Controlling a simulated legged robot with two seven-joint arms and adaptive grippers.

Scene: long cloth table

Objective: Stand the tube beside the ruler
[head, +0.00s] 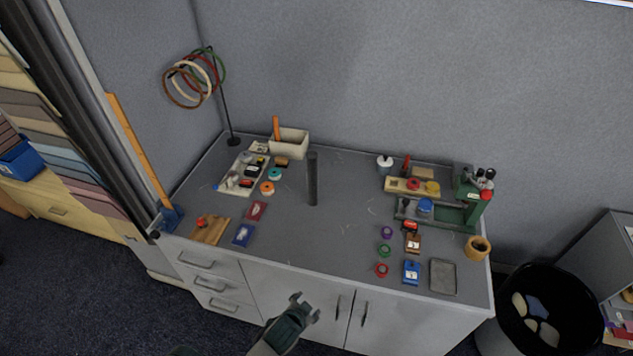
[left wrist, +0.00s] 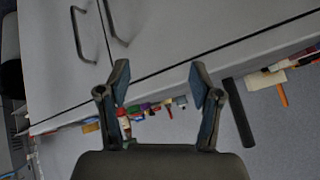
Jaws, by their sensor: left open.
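The tube (head: 312,180) is a dark grey cylinder standing upright near the middle of the grey table top. It also shows in the left wrist view (left wrist: 239,115), to the right of the fingers. The ruler (head: 138,150) is a long orange strip, tilted in the picture, with its foot at a blue holder (head: 171,218) at the table's left end. My left gripper (head: 307,307) is open and empty in front of the cabinet doors, apart from the tube. Its two fingers (left wrist: 160,82) are spread in the left wrist view. My right gripper is not in view.
Left of the tube are a tray (head: 229,184) of small items, a wooden board (head: 222,231) and a ring stand (head: 225,105). A green device (head: 470,211) and several small objects crowd the right. The table around the tube is clear. A black bin (head: 567,300) stands at right.

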